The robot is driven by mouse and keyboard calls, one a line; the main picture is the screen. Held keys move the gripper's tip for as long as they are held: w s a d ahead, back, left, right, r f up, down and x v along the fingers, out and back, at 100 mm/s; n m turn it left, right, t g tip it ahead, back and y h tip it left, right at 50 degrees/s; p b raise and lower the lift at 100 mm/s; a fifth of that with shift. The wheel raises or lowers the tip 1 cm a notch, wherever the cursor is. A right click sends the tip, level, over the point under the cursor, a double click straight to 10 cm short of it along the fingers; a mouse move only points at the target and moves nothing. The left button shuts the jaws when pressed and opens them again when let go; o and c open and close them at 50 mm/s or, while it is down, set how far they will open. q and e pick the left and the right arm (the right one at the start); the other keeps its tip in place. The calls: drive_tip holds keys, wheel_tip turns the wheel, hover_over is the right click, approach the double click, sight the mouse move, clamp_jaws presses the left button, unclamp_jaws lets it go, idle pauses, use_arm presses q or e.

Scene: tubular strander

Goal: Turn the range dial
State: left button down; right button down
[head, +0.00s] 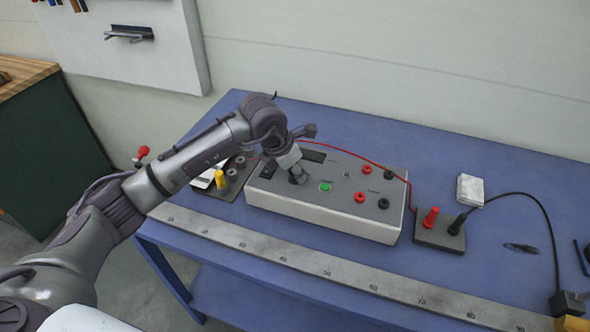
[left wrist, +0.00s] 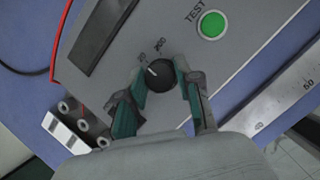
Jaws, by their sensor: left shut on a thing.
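The range dial (left wrist: 158,77) is a round black knob with a white pointer line, on the grey top panel of the meter box (head: 321,224). In the left wrist view the pointer aims up and to the left, close to one of the printed marks. My left gripper (left wrist: 158,88) has its two fingers on either side of the dial and is shut on it. In the head view the gripper (head: 298,176) comes down on the panel and mostly hides the dial. My right gripper is in neither view.
A green TEST button (head: 325,187) is beside the dial. Red and black sockets (head: 360,197) are on the panel's right. A red cable arches over the box to a terminal block (head: 440,236). A steel ruler (head: 330,268) lies along the blue bench's front.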

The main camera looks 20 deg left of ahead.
use_arm(q)
drive_tip(key=shift+w+a+f+m+g+h+b, duration=0.1)
drive_tip(key=shift+m+g+h+b, duration=0.15)
drive_tip(key=shift+m+b, duration=0.75)
drive_tip(key=shift+w+f+m+g+h+b, duration=0.15)
drive_tip(key=shift+m+h+b, duration=0.2)
drive_tip(key=shift+m+b, duration=0.65)
drive_tip(key=m+g+b, duration=0.1)
drive_tip(key=m+b, duration=0.1)
drive_tip(key=shift+s+r+m+h+b, duration=0.1)
drive_tip(key=shift+r+m+h+b, duration=0.05)
drive_tip(key=shift+m+h+b, duration=0.2)
drive_tip(key=shift+r+m+g+b, duration=0.1)
drive_tip(key=shift+m+g+b, duration=0.45)
drive_tip(key=shift+m, duration=0.6)
drive_tip(key=shift+r, duration=0.1)
drive_tip(key=c, duration=0.8)
unclamp_jaws()
